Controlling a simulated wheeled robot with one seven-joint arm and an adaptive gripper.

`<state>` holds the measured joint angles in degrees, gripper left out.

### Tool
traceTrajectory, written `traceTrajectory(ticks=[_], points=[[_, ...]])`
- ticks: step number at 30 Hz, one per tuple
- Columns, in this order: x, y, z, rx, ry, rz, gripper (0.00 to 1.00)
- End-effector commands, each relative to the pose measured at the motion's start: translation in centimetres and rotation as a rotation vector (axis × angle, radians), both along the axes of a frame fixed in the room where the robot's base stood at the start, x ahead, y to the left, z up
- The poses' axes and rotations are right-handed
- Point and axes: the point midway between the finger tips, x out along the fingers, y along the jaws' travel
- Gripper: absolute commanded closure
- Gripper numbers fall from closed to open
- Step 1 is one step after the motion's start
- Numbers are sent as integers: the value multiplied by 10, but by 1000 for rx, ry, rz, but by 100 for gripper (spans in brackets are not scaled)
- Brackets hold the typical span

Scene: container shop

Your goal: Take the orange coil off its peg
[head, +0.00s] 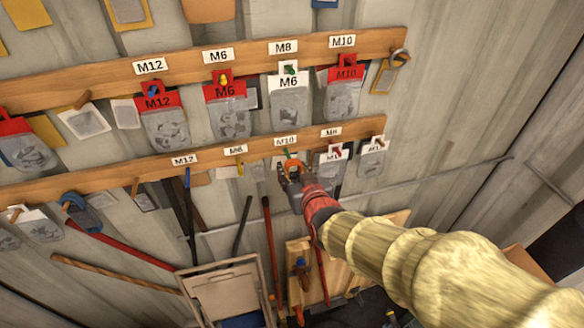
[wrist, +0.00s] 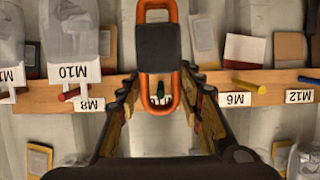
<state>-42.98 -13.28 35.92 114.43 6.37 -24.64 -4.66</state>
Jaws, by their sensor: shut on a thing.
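The orange coil (wrist: 176,92) is a long orange loop with a dark band around its middle. In the wrist view it stands upright in the picture, between the fingers of my gripper (wrist: 160,84). The fingers are shut on it, one at each side.
The lower wooden rail (head: 220,152) carries other pegs, labels and bags close by on both sides. A white-topped bag (head: 334,156) hangs just right of my gripper. The upper rail (head: 190,56) holds several red-topped bags. Long tools and a folding chair (head: 228,290) stand below.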

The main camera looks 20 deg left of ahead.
Motion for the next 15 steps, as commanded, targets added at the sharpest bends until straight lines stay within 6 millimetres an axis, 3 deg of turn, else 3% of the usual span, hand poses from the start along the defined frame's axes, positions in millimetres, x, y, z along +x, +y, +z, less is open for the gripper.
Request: traceTrajectory(ticks=[15], points=[[-5, -4, 1, 1, -2, 0, 92]])
